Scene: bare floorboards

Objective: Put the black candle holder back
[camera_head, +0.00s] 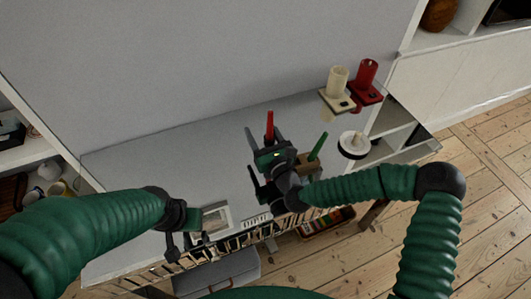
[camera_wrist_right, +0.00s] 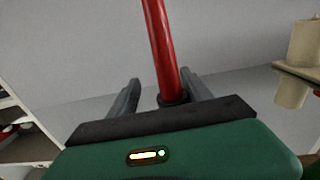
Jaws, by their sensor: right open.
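A red candle (camera_head: 270,122) stands on the grey cabinet top, beyond my right gripper (camera_head: 264,132). In the right wrist view the red candle (camera_wrist_right: 161,45) rises from a dark cup, the black candle holder (camera_wrist_right: 172,100), whose lower part is hidden behind my gripper's body. The fingers of my right gripper (camera_wrist_right: 160,80) are open, one on each side of the candle and holder, with gaps visible. My left gripper (camera_head: 178,232) hangs over the cabinet's front left, by a picture frame; its jaw opening is unclear.
A green candle (camera_head: 318,145) in a brown holder (camera_head: 304,163) stands close right of my right gripper. A white candle (camera_head: 357,140) on a round holder is farther right. Cream (camera_head: 337,79) and red (camera_head: 366,74) pillar candles sit on wall brackets. The cabinet top's left part (camera_head: 130,165) is clear.

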